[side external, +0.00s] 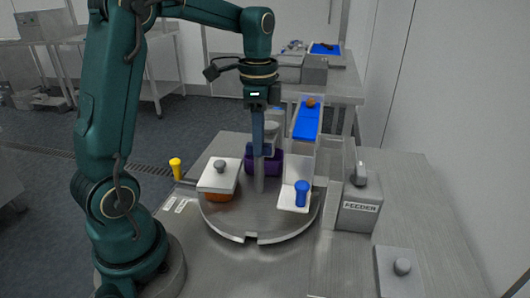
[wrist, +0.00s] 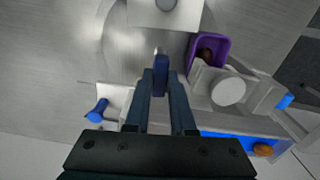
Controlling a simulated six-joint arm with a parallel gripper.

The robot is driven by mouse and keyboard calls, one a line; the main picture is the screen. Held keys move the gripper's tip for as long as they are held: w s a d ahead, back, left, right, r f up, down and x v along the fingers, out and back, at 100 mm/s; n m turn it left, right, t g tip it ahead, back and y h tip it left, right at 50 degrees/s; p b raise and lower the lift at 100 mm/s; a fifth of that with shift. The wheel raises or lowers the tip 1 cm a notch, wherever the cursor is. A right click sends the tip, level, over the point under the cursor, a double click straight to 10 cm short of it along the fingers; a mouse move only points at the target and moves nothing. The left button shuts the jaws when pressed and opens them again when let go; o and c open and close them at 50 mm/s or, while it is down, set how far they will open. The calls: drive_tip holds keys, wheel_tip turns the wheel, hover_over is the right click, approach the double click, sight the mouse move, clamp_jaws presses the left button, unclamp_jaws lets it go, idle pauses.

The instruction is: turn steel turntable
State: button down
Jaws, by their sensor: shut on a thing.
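The round steel turntable (side external: 235,225) lies flat on the steel bench, with a notch in its front rim. An upright grey post (side external: 260,182) stands near its middle. My gripper (side external: 260,150) points straight down over the turntable and is shut on the top of this post. In the wrist view, a narrow blue piece (wrist: 160,64) shows between the fingertips. On the disc, an orange container (side external: 217,196) sits at the left under a pale lid (side external: 219,174) with a grey knob. A purple container (wrist: 194,46) sits at the back, holding something brown.
A blue peg (side external: 301,192) stands on a pale plate at the right rim, and a yellow peg (side external: 176,168) at the left. A blue chute (side external: 307,124) bears a brown date (side external: 311,102). A box labelled FEEDER (side external: 359,212) and a knobbed grey plate (side external: 397,280) are at the right.

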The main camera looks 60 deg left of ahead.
drive_tip(key=shift+w+r+m, duration=0.1)
drive_tip(key=shift+m, duration=8.9)
drive_tip(key=shift+d+m, duration=0.1)
drive_tip(key=shift+m, duration=0.6)
drive_tip(key=c, duration=0.8)
unclamp_jaws()
drive_tip(key=shift+o, duration=0.2)
